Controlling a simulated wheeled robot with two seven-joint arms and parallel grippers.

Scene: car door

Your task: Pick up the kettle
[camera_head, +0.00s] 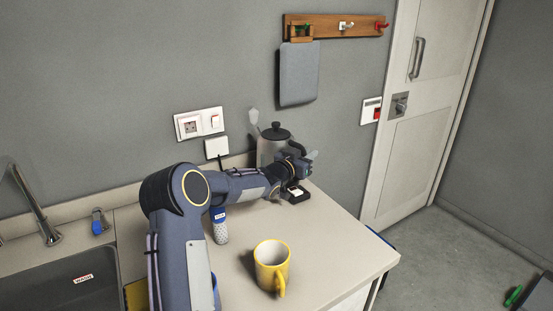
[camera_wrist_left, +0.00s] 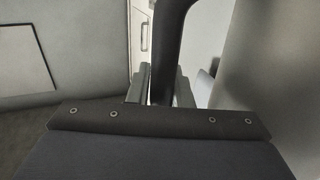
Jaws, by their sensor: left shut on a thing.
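The kettle (camera_head: 268,150) is a grey, cylindrical vessel with a black lid. It stands upright at the back of the counter near the wall, partly hidden behind my left arm. Its dark handle is on the right side. My left gripper (camera_head: 299,168) is at the handle side of the kettle. In the left wrist view, the black handle (camera_wrist_left: 168,45) runs between the fingers of my left gripper (camera_wrist_left: 160,88), which is shut on it. The grey kettle body (camera_wrist_left: 275,70) fills the right of that view. My right gripper is not in view.
A yellow mug (camera_head: 270,266) stands on the counter (camera_head: 335,240) in front of my left arm. A sink (camera_head: 75,285) with a tap is at the left. A white-grey shaker (camera_head: 220,228) stands beside my arm. A small black base (camera_head: 295,194) sits below the gripper.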

